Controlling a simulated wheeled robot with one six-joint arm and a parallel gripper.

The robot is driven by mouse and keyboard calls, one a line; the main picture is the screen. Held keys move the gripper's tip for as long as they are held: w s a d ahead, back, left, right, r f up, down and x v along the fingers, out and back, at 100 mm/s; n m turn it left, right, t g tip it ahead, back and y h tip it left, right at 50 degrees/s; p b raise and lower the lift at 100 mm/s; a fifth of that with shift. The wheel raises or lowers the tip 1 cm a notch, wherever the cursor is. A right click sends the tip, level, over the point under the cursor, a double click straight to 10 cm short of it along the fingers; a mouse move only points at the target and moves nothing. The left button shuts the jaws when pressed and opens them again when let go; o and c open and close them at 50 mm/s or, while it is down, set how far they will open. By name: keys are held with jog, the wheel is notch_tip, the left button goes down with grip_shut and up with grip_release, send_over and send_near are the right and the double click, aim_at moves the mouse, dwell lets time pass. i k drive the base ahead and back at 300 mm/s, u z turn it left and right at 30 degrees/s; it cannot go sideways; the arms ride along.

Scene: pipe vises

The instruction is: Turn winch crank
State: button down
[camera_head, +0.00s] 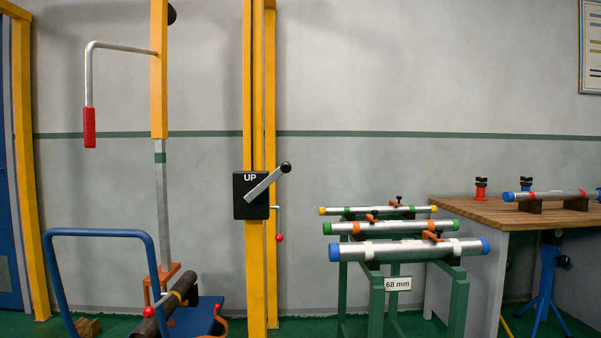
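A black box marked "UP" (251,196) is fixed to a yellow double post (256,80) near the middle of the view. A flat silver crank arm (264,183) crosses its front and slants up to the right, ending in a black knob (286,167). A thin small crank with a red knob (279,238) sticks out at the post's right side, just below the box. A larger bent silver crank with a red grip (89,127) hangs from another yellow post (158,80) at left. My gripper is not in view.
A blue-framed cart (98,233) with a dark pipe (178,300) stands at lower left. A green rack (458,303) with several silver pipes and a "68 mm" label stands right of the post. A wooden workbench (480,209) is at far right. The wall around the black box is bare.

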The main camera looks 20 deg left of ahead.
aim_at(285, 167)
jog(key=u, duration=0.55)
jog(key=i, duration=0.75)
jog(key=u, duration=1.15)
jog(key=i, duration=0.2)
jog(key=u, duration=0.1)
